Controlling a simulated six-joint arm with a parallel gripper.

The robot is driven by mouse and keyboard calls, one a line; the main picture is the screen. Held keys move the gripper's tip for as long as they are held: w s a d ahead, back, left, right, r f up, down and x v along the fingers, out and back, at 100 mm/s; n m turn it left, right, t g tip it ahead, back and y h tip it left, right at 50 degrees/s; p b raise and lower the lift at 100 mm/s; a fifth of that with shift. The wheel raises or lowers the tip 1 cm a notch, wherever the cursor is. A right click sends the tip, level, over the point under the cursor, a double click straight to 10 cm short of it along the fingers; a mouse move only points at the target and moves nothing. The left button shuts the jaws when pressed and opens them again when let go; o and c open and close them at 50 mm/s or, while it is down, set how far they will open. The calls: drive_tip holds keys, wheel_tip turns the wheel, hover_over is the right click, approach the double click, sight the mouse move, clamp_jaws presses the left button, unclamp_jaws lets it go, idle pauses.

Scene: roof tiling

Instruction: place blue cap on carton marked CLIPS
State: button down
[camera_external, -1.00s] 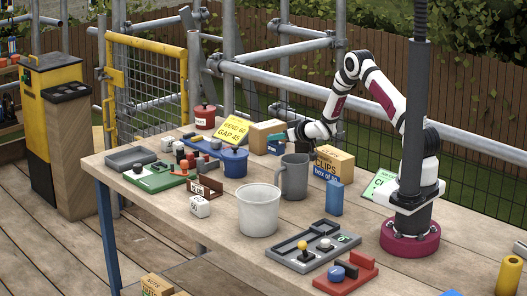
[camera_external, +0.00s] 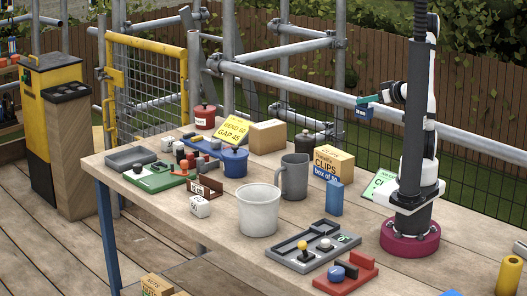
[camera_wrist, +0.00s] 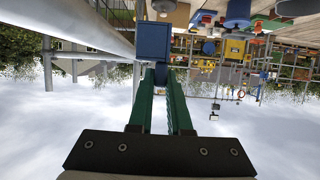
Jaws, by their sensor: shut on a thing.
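My gripper (camera_wrist: 159,105) has green fingers and is shut on the blue cap (camera_wrist: 154,42), a boxy piece held by a narrow blue neck. In the external view, my gripper (camera_external: 368,99) and the blue cap (camera_external: 364,111) are high above the table, up and right of the carton marked CLIPS (camera_external: 328,165). The cap hangs below the fingers with a small light label, too small to read surely. The carton is yellow-brown and stands upright on the table, apart from the cap.
A grey mug (camera_external: 294,178) and a blue block (camera_external: 335,198) stand in front of the carton. A dark pot (camera_external: 304,143) is behind left of it, with a plain cardboard box (camera_external: 267,137) farther left. A scaffold pole (camera_external: 310,83) runs behind the table.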

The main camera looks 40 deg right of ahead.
drive_tip(key=w+a+f, duration=0.2)
drive_tip(key=f, duration=0.1)
drive_tip(key=w+a+f, duration=0.3)
drive_tip(key=f, duration=0.1)
drive_tip(key=w+a+f, duration=0.2)
drive_tip(key=w+f, duration=0.1)
drive_tip(key=shift+w+a+f, duration=0.15)
drive_tip(key=shift+w+a, duration=0.1)
drive_tip(key=shift+f, duration=0.3)
drive_tip(key=shift+f, duration=0.2)
drive_tip(key=c, duration=0.9)
unclamp_jaws()
drive_tip(key=shift+o, duration=0.2)
